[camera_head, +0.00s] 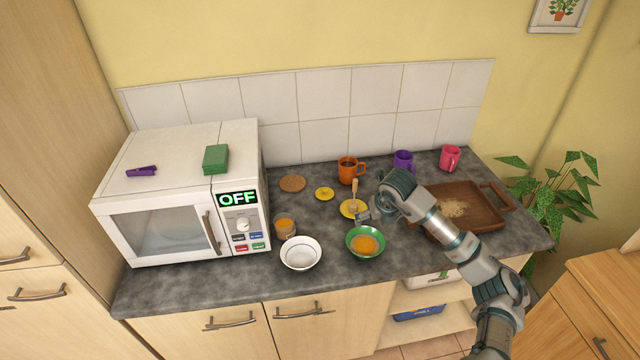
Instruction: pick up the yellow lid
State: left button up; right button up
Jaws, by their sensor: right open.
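A small round yellow lid (325,193) with a knob on top lies flat on the dark countertop, between a cork mat and an orange mug. My right gripper (363,214) is open, low over the counter to the right of the lid and apart from it. It is beside a yellow dish (346,211) that has a wooden-handled tool (354,190) standing upright at it. Whether the gripper touches the dish or tool is hard to tell. My left gripper is out of view.
An orange mug (347,171) stands behind the dish. A green bowl (358,248), a white bowl (300,262) and a glass (284,225) stand in front. A cork mat (292,183) lies left of the lid. A microwave (164,230) fills the left; a wooden tray (487,215) is right.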

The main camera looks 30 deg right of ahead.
aim_at(322, 193)
jog(key=i, duration=0.95)
